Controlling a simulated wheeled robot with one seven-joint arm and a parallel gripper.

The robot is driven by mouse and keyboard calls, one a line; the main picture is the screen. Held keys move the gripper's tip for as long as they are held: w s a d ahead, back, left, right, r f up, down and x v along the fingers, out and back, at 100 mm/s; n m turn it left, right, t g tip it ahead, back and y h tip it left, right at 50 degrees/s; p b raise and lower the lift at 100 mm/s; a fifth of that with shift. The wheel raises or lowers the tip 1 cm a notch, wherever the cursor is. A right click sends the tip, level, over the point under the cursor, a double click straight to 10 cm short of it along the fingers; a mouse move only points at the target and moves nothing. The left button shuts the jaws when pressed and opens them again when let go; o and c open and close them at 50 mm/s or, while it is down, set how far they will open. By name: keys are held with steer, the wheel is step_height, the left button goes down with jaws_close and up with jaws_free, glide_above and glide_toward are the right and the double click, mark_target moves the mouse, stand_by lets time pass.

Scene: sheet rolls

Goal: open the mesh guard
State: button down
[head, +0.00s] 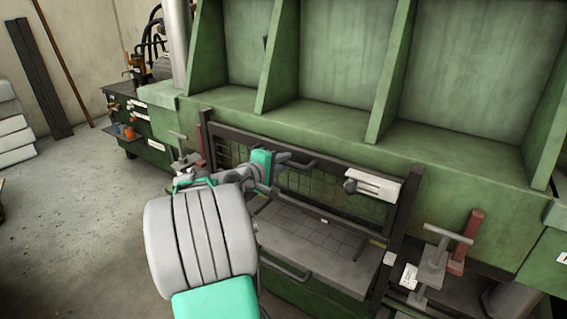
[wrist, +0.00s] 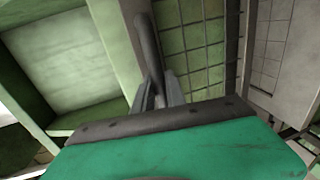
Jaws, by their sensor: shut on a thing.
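The mesh guard (head: 318,192) is a dark-framed wire grid set in the front of the green machine. It spans the opening below the green ribs, and its mesh also shows in the wrist view (wrist: 200,45). Its grey bar handle (head: 303,165) runs along the upper part of the guard; the handle stands upright in the wrist view (wrist: 147,45). My gripper (head: 279,157) is at the handle's left part, shut on it. In the wrist view the fingers (wrist: 158,93) close around the bar's lower end. My arm hides the guard's lower left.
A grey ledge (head: 312,239) with grid lines lies below the mesh, with another bar handle (head: 286,269) under it. A white-topped latch block (head: 373,185) sits at the guard's upper right.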

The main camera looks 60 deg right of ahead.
steer(key=c, duration=1.4)
jaws_free()
steer(key=shift+o, duration=0.2)
steer(key=v, duration=0.7)
steer(key=shift+a, duration=0.4)
